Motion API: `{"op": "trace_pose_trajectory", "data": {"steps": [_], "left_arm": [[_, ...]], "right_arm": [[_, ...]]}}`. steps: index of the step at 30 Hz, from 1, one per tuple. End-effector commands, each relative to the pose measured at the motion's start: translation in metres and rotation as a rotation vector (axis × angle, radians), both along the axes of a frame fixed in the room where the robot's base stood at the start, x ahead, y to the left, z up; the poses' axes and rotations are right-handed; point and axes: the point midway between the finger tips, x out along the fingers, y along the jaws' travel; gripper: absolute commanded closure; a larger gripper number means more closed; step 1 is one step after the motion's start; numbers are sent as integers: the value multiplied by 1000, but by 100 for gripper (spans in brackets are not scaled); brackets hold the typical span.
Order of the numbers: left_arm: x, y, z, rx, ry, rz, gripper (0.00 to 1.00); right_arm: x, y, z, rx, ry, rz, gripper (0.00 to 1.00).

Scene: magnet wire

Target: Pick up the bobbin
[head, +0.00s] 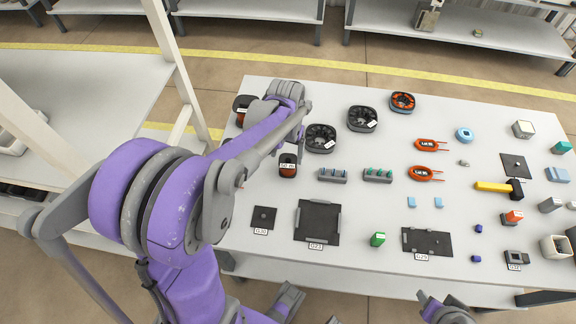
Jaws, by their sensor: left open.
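A small upright bobbin (288,167), dark with a copper-orange winding and a white label, stands on the table near its left side. My left arm reaches in from the left over the table's left end. My left gripper (299,130) is above and behind that bobbin in the picture, apart from it. It is open, and I see nothing between its fingers; the arm hides part of it. Larger black reels (320,138) stand close to its right. Another dark and orange spool (243,105) is partly hidden behind my arm.
The white table (365,270) also holds two racks of pegs (333,175), dark labelled mats (318,222), oval orange coils (420,173) and a yellow-handled hammer (493,187). A white shelf unit (185,70) stands left of the table. Small bare patches lie between the items.

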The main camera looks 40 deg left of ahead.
Motion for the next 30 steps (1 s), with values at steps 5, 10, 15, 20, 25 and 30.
{"op": "trace_pose_trajectory", "data": {"steps": [5,10,15,20,25,30], "left_arm": [[4,-2,-27,0,0,-2,15],[4,-2,-46,0,0,-1,15],[4,-2,-49,0,-1,-1,15],[4,-2,-49,0,-1,0,24],[4,-2,-49,0,-1,0,55],[4,-2,-49,0,-1,0,85]], "right_arm": [[0,0,-2,0,1,0,50],[-1,0,-4,0,2,0,50],[-1,0,-4,0,2,0,50],[-1,0,-4,0,1,0,50],[-1,0,-4,0,1,0,50],[-1,0,-4,0,2,0,50]]}}
